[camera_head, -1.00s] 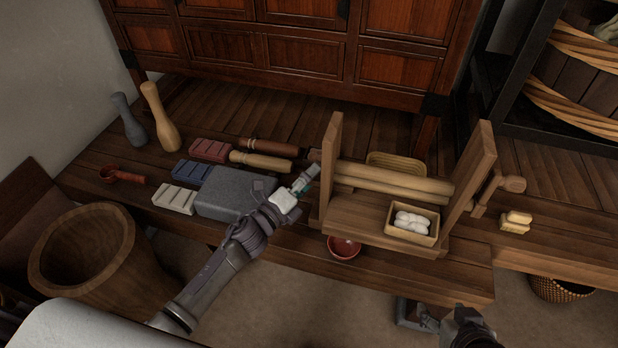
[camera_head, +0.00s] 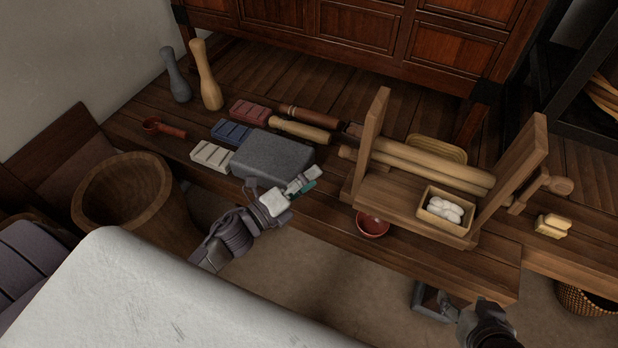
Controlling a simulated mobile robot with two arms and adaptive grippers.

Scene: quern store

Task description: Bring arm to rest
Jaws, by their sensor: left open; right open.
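My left gripper (camera_head: 303,187) is open and empty. It overlaps the front edge of the wooden bench (camera_head: 330,222) in the view, between a grey stone block (camera_head: 272,155) and the left post of a wooden roller frame (camera_head: 371,140). I cannot tell how high it is above the bench. My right gripper (camera_head: 430,300) is open and empty. It shows low at the right, in front of the bench's front edge, apart from the things on it.
A red bowl (camera_head: 372,226) stands by the frame's front. A small box (camera_head: 446,213) with white pieces sits at the frame. Coloured bars, rolling tools, two pestles and a red ladle (camera_head: 164,129) are at left. A wooden tub (camera_head: 125,205) stands on the floor.

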